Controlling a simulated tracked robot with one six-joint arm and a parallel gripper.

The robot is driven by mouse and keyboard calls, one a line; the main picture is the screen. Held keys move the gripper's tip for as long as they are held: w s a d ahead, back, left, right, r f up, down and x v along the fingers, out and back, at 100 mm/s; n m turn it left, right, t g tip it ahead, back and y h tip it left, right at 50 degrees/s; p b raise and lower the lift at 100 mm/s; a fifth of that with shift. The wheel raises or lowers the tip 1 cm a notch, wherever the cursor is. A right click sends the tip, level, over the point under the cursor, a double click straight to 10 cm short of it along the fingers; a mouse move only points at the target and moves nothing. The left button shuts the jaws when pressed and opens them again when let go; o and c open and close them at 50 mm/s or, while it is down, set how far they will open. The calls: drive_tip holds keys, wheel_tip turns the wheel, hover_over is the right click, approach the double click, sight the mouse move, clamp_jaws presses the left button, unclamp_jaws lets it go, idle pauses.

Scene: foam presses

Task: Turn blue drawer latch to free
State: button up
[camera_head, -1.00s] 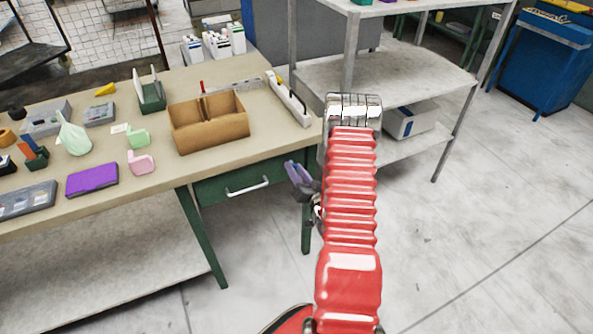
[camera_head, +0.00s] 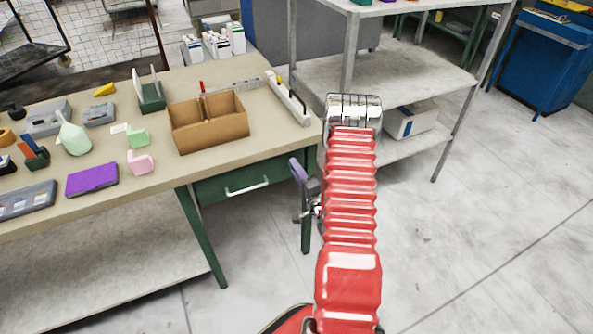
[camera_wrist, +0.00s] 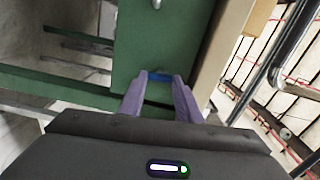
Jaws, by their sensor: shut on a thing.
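The blue drawer latch (camera_wrist: 159,77) shows in the wrist view as a small blue piece on the green drawer unit, between my fingertips. My gripper (camera_head: 299,170) has purple fingers and is at the right end of the drawer, under the bench top. In the wrist view my gripper (camera_wrist: 160,76) is shut on the latch, and the fingers cover its sides. The green drawer (camera_head: 218,191) looks closed and has a pale handle (camera_head: 247,186). The latch is hidden in the head view.
The bench top (camera_head: 240,150) carries an open cardboard box (camera_head: 210,137), a purple case (camera_head: 92,179) and several small items. A green leg (camera_head: 306,232) stands close to my gripper. A grey shelf (camera_head: 390,78) is behind my arm. The floor at right is clear.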

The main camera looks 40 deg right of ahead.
drive_tip(key=shift+s+d+f+m, duration=0.1)
drive_tip(key=shift+d+m, duration=0.15)
drive_tip(key=shift+m, duration=0.45)
drive_tip(key=o, duration=0.7)
drive_tip(key=shift+f, duration=0.1)
drive_tip(key=o, duration=0.3)
drive_tip(key=shift+a, duration=0.15)
drive_tip(key=shift+o, duration=0.2)
drive_tip(key=v, duration=1.3)
drive_tip(key=shift+s+a, duration=0.15)
drive_tip(key=shift+s, duration=0.2)
